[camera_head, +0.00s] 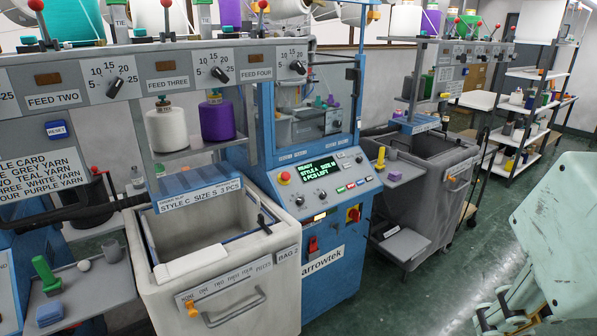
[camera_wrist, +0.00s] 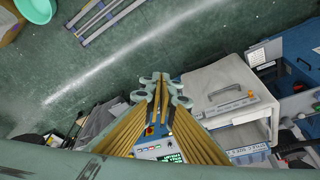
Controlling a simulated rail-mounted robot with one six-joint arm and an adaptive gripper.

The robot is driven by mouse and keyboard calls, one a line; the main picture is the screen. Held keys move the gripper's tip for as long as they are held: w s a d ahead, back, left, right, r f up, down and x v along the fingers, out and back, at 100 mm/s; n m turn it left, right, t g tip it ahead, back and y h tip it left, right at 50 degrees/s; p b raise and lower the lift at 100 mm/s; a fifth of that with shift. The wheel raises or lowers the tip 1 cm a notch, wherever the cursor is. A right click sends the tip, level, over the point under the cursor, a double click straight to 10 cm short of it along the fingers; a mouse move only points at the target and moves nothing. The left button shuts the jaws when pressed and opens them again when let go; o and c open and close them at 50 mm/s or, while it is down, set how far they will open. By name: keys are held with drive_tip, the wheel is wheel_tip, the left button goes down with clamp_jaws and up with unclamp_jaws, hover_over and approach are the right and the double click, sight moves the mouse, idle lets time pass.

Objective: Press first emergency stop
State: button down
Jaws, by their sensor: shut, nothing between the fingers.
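A red mushroom button (camera_head: 285,177) with a yellow surround, looking like an emergency stop, sits on the sloped control panel of the blue knitting machine (camera_head: 333,258), left of its lit green display (camera_head: 320,169). My gripper (camera_head: 487,322) is at the lower right of the head view, apart from the machine, over the aisle. In the wrist view my gripper (camera_wrist: 163,82) is shut and empty. The panel with its display (camera_wrist: 171,158) shows partly behind the fingers; the mushroom button is not clear there.
A pale bin (camera_head: 210,270) labelled BAG 2 stands left of the panel. A grey bin (camera_head: 425,195) and small side shelf (camera_head: 400,175) stand right. Feed rails with yarn cones run above. The green floor (camera_head: 420,300) in the aisle is clear.

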sight(286, 175)
drive_tip(key=shift+w, duration=0.1)
drive_tip(key=w+a+r+m+y+p, duration=0.15)
drive_tip(key=w+a, duration=0.35)
drive_tip(key=w, duration=0.9)
drive_tip(key=w+a+r+m+y+p, duration=0.1)
drive_tip(key=w+a+r+m+p, duration=0.3)
drive_tip(key=w, duration=1.1)
drive_tip(key=w+a+r+n+y, duration=0.15)
drive_tip(key=w+a, duration=0.45)
drive_tip(key=w, duration=0.8)
drive_tip(key=w+a+f+m+p, duration=0.1)
drive_tip(key=w+a+f+m, duration=0.1)
drive_tip(key=w+f, duration=0.4)
drive_tip(key=w+a+f+m+t+p, duration=0.1)
drive_tip(key=w+a+f, duration=0.4)
drive_tip(key=w, duration=1)
drive_tip(key=w+a+f+m+t+p, duration=0.1)
drive_tip(key=w+a+f+m+p, duration=0.2)
drive_tip(key=w+f, duration=0.5)
drive_tip(key=w+a, duration=0.1)
drive_tip(key=w, duration=0.2)
drive_tip(key=shift+w+y, duration=0.3)
drive_tip(key=shift+w+a+f, duration=0.1)
drive_tip(key=shift+a, duration=0.05)
drive_tip(key=shift+p+x, duration=1.1)
drive_tip(key=shift+x, duration=5.65)
drive_tip(key=shift+a, duration=0.15)
